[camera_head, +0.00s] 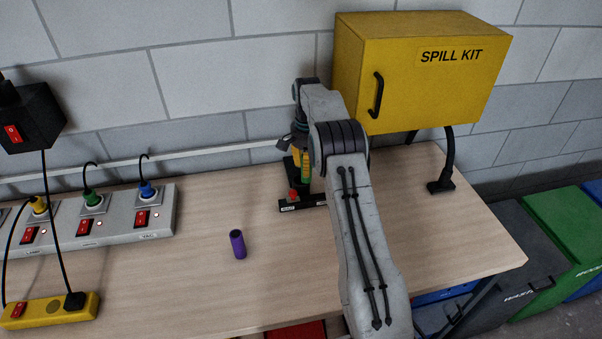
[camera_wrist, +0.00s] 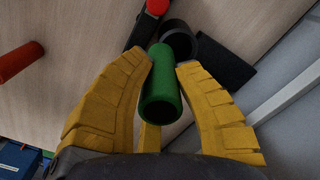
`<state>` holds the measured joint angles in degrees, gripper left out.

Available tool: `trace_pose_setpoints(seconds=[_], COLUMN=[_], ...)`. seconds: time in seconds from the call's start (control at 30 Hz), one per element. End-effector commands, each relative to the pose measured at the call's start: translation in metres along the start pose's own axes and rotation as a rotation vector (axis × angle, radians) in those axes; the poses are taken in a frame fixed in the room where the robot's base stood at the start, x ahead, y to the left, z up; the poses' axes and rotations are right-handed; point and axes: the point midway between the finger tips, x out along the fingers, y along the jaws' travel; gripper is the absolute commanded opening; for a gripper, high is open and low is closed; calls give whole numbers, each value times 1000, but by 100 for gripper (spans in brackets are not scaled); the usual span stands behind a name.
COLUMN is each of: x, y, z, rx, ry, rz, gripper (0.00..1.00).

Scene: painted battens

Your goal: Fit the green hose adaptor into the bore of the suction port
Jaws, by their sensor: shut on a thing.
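The green hose adaptor (camera_head: 306,167) is a short hollow tube, held between my gripper's yellow fingers. In the wrist view the adaptor (camera_wrist: 161,92) has its open near end toward the camera, and its far end points at the bench. My gripper (camera_wrist: 163,68) is shut on it. The suction port (camera_wrist: 179,38) is a dark ring just beyond the adaptor's far end, slightly to its right. The adaptor overlaps its left edge in the picture; I cannot tell whether they touch. In the head view my arm and gripper hide most of the port.
A red knob (camera_head: 293,195) sits on the port's black base (camera_head: 289,206). A purple cylinder (camera_head: 238,244) stands on the bench; a red cylinder (camera_wrist: 20,62) shows in the wrist view. The yellow spill kit cabinet (camera_head: 420,75) is behind right, and a socket strip (camera_head: 120,222) is left.

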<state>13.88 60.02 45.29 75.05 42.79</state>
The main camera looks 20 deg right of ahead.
Motion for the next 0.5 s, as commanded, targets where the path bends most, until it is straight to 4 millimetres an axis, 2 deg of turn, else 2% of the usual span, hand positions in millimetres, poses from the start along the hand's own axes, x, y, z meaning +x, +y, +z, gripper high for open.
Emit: trace_pose_setpoints(seconds=[0.2, 0.5], x=[7, 14], y=[-16, -23], z=[-4, -6], rx=[1, 0], ry=[0, 0], rz=[0, 0], gripper=[0, 0])
